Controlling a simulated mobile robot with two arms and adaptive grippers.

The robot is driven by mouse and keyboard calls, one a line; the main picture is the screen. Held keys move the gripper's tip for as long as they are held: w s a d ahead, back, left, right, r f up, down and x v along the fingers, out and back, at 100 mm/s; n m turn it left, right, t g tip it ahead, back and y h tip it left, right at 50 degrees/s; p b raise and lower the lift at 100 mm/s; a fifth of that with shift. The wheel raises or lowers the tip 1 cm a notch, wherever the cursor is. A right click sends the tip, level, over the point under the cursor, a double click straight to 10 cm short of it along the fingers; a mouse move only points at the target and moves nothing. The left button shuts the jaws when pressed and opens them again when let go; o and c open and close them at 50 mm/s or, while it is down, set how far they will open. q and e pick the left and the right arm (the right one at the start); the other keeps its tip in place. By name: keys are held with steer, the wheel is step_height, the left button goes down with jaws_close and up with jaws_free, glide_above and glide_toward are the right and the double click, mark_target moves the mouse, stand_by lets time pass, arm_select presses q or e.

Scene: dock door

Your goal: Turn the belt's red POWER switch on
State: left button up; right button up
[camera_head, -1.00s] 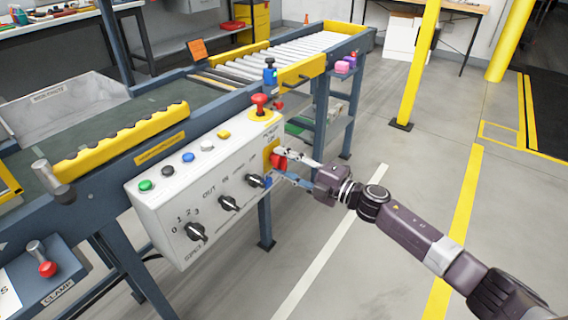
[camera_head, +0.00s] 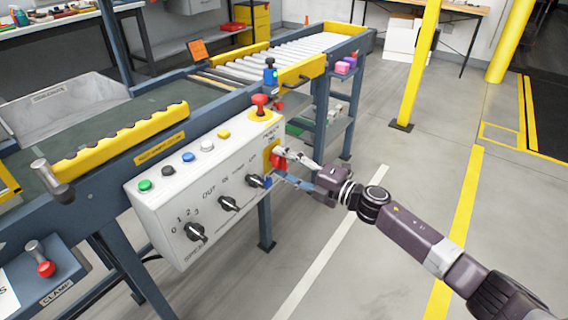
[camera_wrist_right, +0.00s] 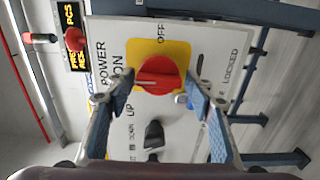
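The red POWER switch (camera_wrist_right: 160,76) is a round knob on a yellow plate (camera_wrist_right: 178,48) at the right end of the white control box. ON is printed to the left of the knob and OFF above it in the wrist view. A pale line on the knob runs toward the left, the ON side. My right gripper (camera_wrist_right: 160,84) has one finger at each side of the knob, close against it. In the head view the right gripper (camera_head: 292,168) reaches the switch (camera_head: 277,158) from the right. My left gripper is not in view.
The white box (camera_head: 165,215) also carries black dials, several coloured buttons and a red mushroom button (camera_head: 260,101) on top. The blue conveyor frame (camera_head: 70,205) stands behind it. Open floor lies to the right, with a yellow post (camera_head: 416,70).

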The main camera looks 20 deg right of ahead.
steer(key=shift+o, duration=0.3)
steer(key=shift+d, duration=0.1)
steer(key=v, duration=1.2)
